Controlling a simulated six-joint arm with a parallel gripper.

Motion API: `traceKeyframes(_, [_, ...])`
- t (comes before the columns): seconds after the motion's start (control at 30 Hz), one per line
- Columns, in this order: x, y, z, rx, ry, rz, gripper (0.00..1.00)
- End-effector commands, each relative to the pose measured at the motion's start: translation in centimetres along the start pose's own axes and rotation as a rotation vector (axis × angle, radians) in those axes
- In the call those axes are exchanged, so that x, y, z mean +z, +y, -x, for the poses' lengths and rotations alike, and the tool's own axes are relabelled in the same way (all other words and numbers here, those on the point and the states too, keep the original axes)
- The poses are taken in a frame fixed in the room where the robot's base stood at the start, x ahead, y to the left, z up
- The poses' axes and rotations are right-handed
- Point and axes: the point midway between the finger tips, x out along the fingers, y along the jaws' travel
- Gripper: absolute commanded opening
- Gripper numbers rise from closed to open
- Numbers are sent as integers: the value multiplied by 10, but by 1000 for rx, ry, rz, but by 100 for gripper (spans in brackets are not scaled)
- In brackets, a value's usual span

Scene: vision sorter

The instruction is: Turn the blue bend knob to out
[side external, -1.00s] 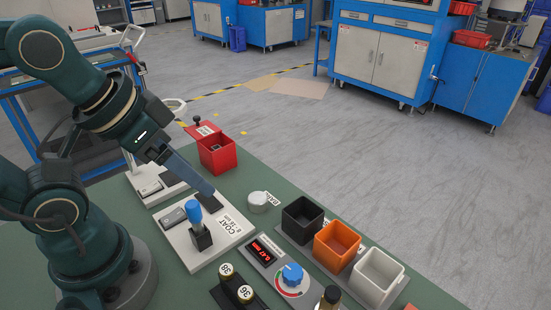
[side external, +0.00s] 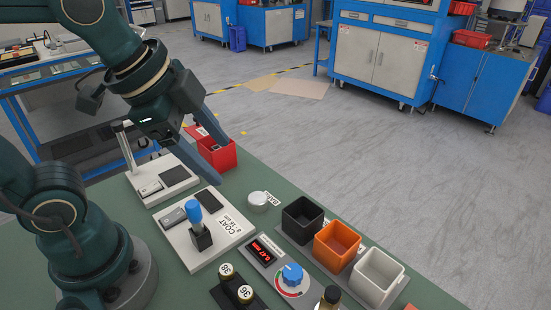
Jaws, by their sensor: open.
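The blue knob (side external: 292,273) sits on a grey panel (side external: 264,270) with a red-lit display (side external: 262,251), which seems to read 0.47 mm. Nothing covers the knob.
A white COAT board (side external: 231,228) with an upright blue-topped lever (side external: 195,215) stands left of the panel. Black (side external: 302,213), orange (side external: 336,240) and white (side external: 377,273) bins stand to the right. A black holder with 36-marked brass pieces (side external: 245,294) is in front.

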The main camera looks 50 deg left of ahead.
Motion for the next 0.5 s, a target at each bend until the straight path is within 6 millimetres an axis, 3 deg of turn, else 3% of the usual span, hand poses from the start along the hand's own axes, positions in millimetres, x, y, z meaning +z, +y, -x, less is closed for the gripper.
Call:
traceKeyframes(0.27, [-54,10,-36,180,-30,-699,70])
traceKeyframes(0.5, [-84,50,-85,353,-38,-1128,70])
